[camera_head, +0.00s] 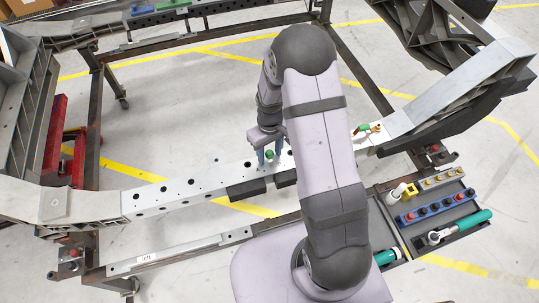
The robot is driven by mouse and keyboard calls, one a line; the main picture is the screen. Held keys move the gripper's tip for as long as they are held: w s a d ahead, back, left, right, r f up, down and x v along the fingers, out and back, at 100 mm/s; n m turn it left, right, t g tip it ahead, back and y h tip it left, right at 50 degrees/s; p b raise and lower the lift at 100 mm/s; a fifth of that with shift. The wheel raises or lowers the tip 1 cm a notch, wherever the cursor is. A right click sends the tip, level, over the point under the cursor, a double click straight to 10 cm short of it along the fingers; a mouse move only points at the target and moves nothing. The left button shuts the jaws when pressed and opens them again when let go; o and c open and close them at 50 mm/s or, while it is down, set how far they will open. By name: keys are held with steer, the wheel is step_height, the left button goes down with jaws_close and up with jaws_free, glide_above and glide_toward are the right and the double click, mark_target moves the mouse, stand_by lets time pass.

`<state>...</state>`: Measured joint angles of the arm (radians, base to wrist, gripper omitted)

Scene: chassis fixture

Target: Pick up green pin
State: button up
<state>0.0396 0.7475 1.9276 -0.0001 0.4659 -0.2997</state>
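A small green pin (269,155) shows on the pale perforated beam (205,183), left of my arm. My gripper (269,157) points down over the beam, with one bluish finger on each side of the pin. The fingers stand apart and look open around it; contact with the pin is too small to make out. Another green piece (361,129) with an orange-brown part lies on the beam to the right of my arm. My arm hides the stretch of beam between the two.
A dark tool tray (415,252) at right holds a teal-handled ratchet (465,223), a blue rack (437,208) with red and dark knobs, and a beige rack (441,179). Large grey castings (65,203) flank the beam. A red stand (54,140) is at left.

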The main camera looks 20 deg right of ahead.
jaws_close()
steer(key=shift+r, duration=0.15)
step_height(320, 180, up, 10)
steer(key=shift+f+b, duration=0.15)
steer(key=shift+b, duration=0.7)
step_height(320, 180, up, 6)
steer(key=p, duration=0.6)
steer(key=shift+r, duration=0.2)
stand_by(0.5)
